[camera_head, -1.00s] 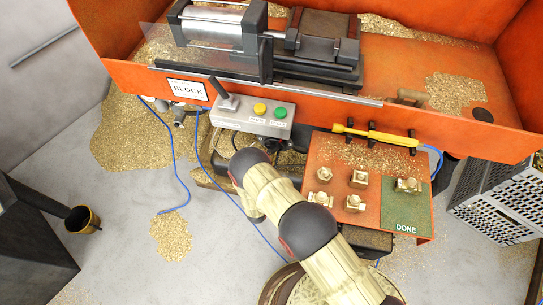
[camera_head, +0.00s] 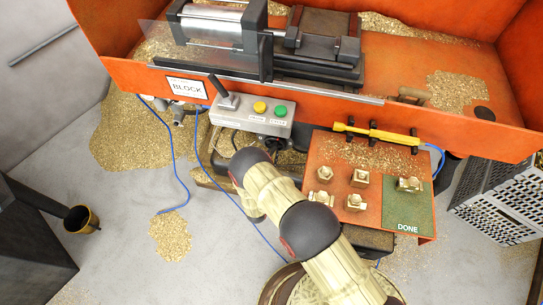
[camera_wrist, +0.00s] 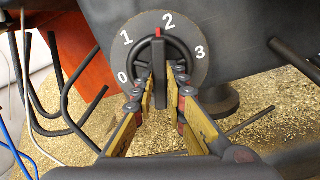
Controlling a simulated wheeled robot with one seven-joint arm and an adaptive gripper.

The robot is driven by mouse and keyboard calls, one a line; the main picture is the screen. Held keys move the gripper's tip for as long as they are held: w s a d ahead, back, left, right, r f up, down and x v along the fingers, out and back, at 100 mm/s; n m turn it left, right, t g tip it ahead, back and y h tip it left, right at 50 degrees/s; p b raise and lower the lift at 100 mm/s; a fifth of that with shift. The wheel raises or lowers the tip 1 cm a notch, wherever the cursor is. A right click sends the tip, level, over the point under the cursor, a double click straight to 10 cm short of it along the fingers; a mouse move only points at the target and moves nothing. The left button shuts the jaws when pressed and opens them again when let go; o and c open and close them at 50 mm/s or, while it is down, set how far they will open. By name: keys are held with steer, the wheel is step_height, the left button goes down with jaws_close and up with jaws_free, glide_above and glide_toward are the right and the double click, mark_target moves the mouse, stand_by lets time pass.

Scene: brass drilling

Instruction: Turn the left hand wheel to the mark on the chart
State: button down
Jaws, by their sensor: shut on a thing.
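In the wrist view, the hand wheel (camera_wrist: 160,90) is a dark round knob with a crossbar. It sits in front of a grey dial (camera_wrist: 193,34) marked 0, 1, 2 and 3. Its red pointer (camera_wrist: 159,33) points up, between 1 and 2 and closer to 2. My gripper (camera_wrist: 162,78) is shut on the wheel's crossbar, one finger on each side. In the head view the wheel and my gripper are hidden behind my arm and the machine. I cannot make out a chart with a mark in these frames.
The head view shows an orange machine bed (camera_head: 440,122) with a BLOCK label (camera_head: 187,87) and a button box (camera_head: 252,115). An orange side table (camera_head: 322,158) holds several brass pieces and a green DONE area (camera_head: 408,213). Dark bent rods (camera_wrist: 60,95) flank the wheel.

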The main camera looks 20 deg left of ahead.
steer(key=shift+n+b, duration=1.1)
steer(key=shift+n, duration=3.4)
steer(key=c, duration=1.9)
jaws_free()
steer(key=shift+o, duration=0.5)
steer(key=s, duration=1.2)
steer(key=shift+d, duration=0.3)
